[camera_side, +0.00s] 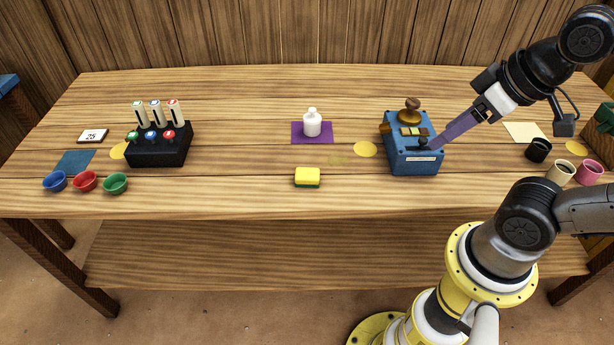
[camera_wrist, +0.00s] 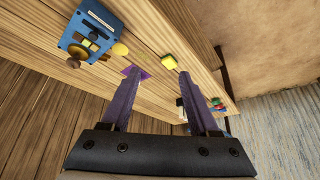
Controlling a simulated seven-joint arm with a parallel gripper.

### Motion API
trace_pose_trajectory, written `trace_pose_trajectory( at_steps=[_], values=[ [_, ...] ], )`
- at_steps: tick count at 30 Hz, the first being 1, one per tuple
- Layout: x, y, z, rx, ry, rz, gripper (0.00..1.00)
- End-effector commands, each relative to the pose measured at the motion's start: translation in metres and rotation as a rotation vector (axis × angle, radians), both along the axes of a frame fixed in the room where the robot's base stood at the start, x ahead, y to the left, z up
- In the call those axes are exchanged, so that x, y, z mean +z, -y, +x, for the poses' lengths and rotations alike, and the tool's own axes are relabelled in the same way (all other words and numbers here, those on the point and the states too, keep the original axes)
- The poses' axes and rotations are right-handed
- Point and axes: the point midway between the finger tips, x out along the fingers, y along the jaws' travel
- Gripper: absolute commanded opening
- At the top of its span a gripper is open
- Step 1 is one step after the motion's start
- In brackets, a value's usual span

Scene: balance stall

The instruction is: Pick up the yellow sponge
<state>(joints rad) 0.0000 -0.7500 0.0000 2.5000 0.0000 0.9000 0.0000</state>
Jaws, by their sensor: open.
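The yellow sponge (camera_side: 307,175) with a green underside lies flat near the front edge of the table, left of the blue box. It also shows small in the wrist view (camera_wrist: 169,62), ahead of the fingertips. My gripper (camera_side: 432,147) is at the right, in front of or over the blue box in the side view, well away from the sponge. In the wrist view its two purple fingers (camera_wrist: 160,78) stand apart with nothing held between them. Whether the fingers touch the box cannot be told.
A blue box (camera_side: 415,160) with knobs stands right of the sponge. A white bottle (camera_side: 312,125) on a purple mat (camera_side: 298,138) is behind the sponge. A black rack (camera_side: 160,152), several bowls (camera_side: 115,183) and cups (camera_side: 538,150) stand farther out. Table around the sponge is clear.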

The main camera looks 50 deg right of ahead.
Motion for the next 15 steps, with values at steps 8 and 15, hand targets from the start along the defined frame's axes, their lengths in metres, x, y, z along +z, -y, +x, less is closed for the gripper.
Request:
trace_pose_trajectory(
  at_steps=[8,15],
  values=[
    [0.0000,0.0000,0.0000,0.000,0.000,0.000,1.00],
    [0.0000,0.0000,-0.0001,-0.026,-0.001,0.014,1.00]
  ],
)
